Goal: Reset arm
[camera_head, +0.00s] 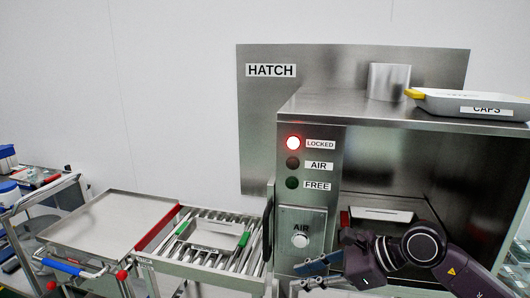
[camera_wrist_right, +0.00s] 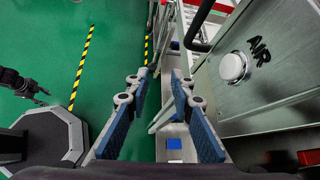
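My right arm comes in from the lower right of the head view. My right gripper (camera_head: 318,272) is in front of the washer's panel, below the AIR button (camera_head: 300,240). Its two blue-padded fingers are apart with nothing between them. In the right wrist view the gripper (camera_wrist_right: 160,95) is also open and empty, with the AIR button (camera_wrist_right: 234,67) to its right and not touched. A dark shape with finger-like parts (camera_wrist_right: 30,88) at the left edge of that view looks like my left gripper, too small to read. The head view does not show my left gripper.
The red LOCKED lamp (camera_head: 293,143) is lit. A tray (camera_head: 382,215) sits inside the hatch opening. Another tray (camera_head: 213,235) lies on the roller conveyor (camera_head: 200,260), beside a cart (camera_head: 110,215). A CAPS tray (camera_head: 470,104) is on top of the washer. Green floor (camera_wrist_right: 110,60) is open at left.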

